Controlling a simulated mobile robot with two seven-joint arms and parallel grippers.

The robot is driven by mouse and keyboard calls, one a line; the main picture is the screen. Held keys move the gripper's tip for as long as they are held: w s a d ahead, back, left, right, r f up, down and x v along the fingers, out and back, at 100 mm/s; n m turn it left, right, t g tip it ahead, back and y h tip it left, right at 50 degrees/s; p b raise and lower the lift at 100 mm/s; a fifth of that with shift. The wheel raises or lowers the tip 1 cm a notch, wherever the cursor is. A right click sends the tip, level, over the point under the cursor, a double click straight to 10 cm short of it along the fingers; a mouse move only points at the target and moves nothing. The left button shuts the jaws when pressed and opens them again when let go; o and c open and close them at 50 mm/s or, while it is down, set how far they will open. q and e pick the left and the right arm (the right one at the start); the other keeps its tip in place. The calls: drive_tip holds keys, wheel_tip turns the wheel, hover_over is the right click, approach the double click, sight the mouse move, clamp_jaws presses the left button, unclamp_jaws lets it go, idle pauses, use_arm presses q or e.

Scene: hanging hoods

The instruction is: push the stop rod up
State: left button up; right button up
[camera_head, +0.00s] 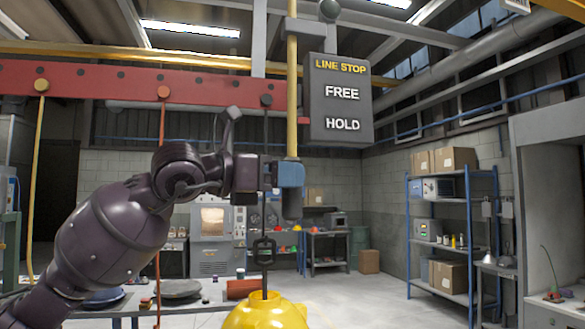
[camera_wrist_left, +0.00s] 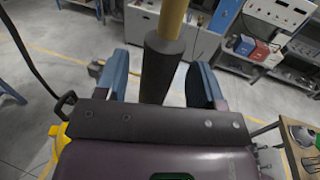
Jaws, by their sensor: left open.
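The stop rod (camera_head: 292,95) is a yellow upright bar just left of the grey LINE STOP sign (camera_head: 340,98), which reads FREE above HOLD. In the left wrist view the rod (camera_wrist_left: 174,16) ends in a thick dark grip (camera_wrist_left: 160,70). My left gripper (camera_head: 291,180) is at the rod's lower end. Its blue fingers (camera_wrist_left: 158,68) are open, one on each side of the dark grip, with a visible gap on both sides.
A red beam (camera_head: 130,82) runs across the upper left, with cords hanging from it. A yellow hood (camera_head: 265,314) hangs on a dark hook and link (camera_head: 264,250) below my gripper. Blue shelves (camera_head: 440,235) with boxes stand farther back right. Open floor lies between.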

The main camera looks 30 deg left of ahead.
use_arm(q)
drive_tip(key=shift+p+x, duration=0.35)
drive_tip(key=shift+x, duration=0.8)
clamp_jaws()
